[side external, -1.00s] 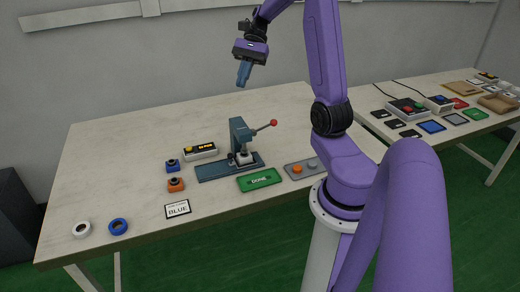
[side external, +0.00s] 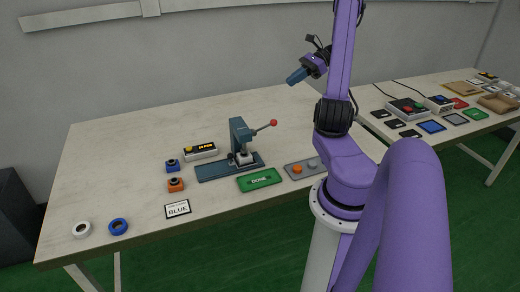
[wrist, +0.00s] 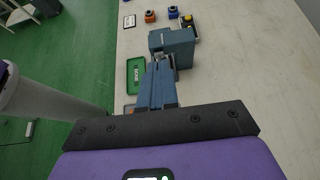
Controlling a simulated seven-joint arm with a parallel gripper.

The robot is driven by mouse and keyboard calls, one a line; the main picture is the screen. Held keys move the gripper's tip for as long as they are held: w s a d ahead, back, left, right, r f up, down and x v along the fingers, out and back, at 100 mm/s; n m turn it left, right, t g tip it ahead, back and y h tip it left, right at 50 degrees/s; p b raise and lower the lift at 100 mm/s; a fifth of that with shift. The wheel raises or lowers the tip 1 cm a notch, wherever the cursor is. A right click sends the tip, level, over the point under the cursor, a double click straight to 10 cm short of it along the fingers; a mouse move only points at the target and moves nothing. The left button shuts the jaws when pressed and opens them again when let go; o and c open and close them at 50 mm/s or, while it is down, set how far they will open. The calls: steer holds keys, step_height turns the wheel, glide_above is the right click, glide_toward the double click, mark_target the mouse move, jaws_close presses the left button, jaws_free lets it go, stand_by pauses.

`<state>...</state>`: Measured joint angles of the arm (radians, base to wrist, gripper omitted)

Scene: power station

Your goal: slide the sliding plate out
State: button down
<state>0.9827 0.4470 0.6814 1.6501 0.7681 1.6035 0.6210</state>
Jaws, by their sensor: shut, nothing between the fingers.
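A small blue-grey press (side external: 239,134) with a red-knobbed lever (side external: 273,123) stands on the table. Its long flat base plate (side external: 213,171) extends to the left, and a pale block (side external: 243,158) sits under the press head. I cannot tell the sliding plate apart from the base. The press also shows in the wrist view (wrist: 174,42), beyond my fingertips, with its front largely hidden. My gripper (side external: 292,80) is shut and empty, high above the table, up and right of the press. Its blue fingers show together in the wrist view (wrist: 157,65).
A green DONE tray (side external: 260,180) and a grey panel with orange and grey buttons (side external: 303,169) lie by the press. A display box (side external: 200,151), orange and blue blocks, a BLUE card (side external: 178,209) and two rings are to the left. The table's back is clear.

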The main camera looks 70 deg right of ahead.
step_height(320, 180, down, 21)
steer(key=shift+f, duration=0.2)
steer(key=x, duration=1)
steer(key=shift+a, duration=0.15)
steer(key=shift+w+a+r, duration=0.1)
steer(key=shift+w+a, duration=0.7)
steer(key=shift+w, duration=0.1)
steer(key=shift+w+a, duration=0.5)
steer(key=shift+w, duration=0.05)
steer(key=w+a, duration=0.2)
steer(key=a, duration=0.1)
steer(key=shift+w, duration=0.4)
steer(key=shift+d, duration=0.1)
steer(key=shift+s, duration=0.1)
